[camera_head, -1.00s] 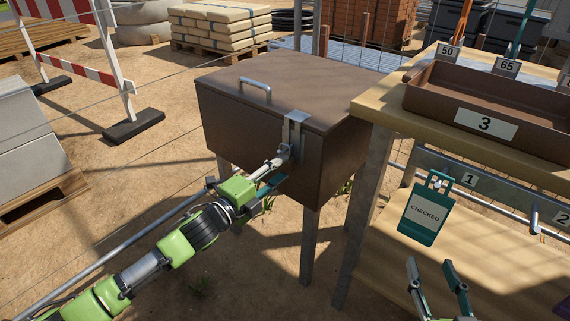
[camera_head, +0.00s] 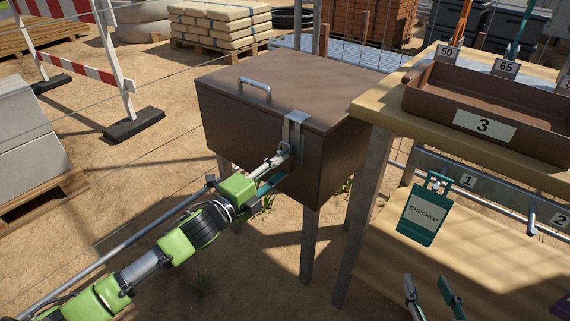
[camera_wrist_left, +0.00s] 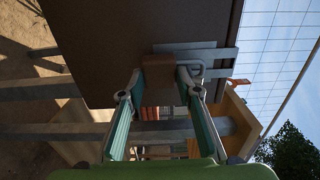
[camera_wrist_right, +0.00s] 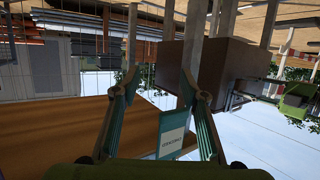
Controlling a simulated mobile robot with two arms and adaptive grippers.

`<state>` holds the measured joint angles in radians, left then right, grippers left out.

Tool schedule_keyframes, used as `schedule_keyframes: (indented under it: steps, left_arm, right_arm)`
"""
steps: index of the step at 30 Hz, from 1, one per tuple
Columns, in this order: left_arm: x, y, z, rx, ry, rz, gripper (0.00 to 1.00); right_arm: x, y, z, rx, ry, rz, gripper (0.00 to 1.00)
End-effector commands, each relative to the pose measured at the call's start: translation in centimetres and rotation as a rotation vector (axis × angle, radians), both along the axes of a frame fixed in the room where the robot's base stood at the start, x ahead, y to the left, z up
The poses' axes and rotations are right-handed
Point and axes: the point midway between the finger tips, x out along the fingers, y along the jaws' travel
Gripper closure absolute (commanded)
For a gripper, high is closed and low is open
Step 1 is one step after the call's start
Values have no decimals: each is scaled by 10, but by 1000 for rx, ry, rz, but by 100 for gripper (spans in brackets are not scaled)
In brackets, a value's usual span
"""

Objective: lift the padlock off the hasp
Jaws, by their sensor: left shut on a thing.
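The brown box (camera_head: 250,125) has a metal hasp (camera_head: 296,122) on its front, which also shows in the left wrist view (camera_wrist_left: 215,54). My left gripper (camera_head: 281,160) is at the hasp's lower end. In the left wrist view its fingers (camera_wrist_left: 158,88) are shut on the brown padlock body (camera_wrist_left: 158,72). The shackle (camera_wrist_left: 192,64) is beside the hasp; whether it still passes through the staple I cannot tell. In the head view the gripper mostly hides the padlock. My right gripper (camera_head: 430,291) is open and empty, low in front of the wooden bench.
The wooden bench (camera_head: 385,112) stands right of the box, carrying a brown tray (camera_head: 425,100) marked 3. A striped barrier (camera_head: 75,68) stands at left. Sandy ground is open before the box.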

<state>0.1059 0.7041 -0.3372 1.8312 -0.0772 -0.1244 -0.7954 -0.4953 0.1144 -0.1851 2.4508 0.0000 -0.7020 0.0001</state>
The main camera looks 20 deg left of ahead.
Motion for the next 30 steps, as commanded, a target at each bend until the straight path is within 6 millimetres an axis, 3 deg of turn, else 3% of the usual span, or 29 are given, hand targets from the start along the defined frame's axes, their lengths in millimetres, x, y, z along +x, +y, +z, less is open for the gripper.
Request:
schedule_keyframes:
  steps: [17, 30]
  left_arm:
    - [1, 0, 10, -2, -13, -1, 100]
    - [-17, 6, 11, -3, -14, -2, 100]
  right_arm:
    - [-11, -5, -19, -19, 89, -6, 60]
    - [-21, -11, -34, -42, 177, -16, 60]
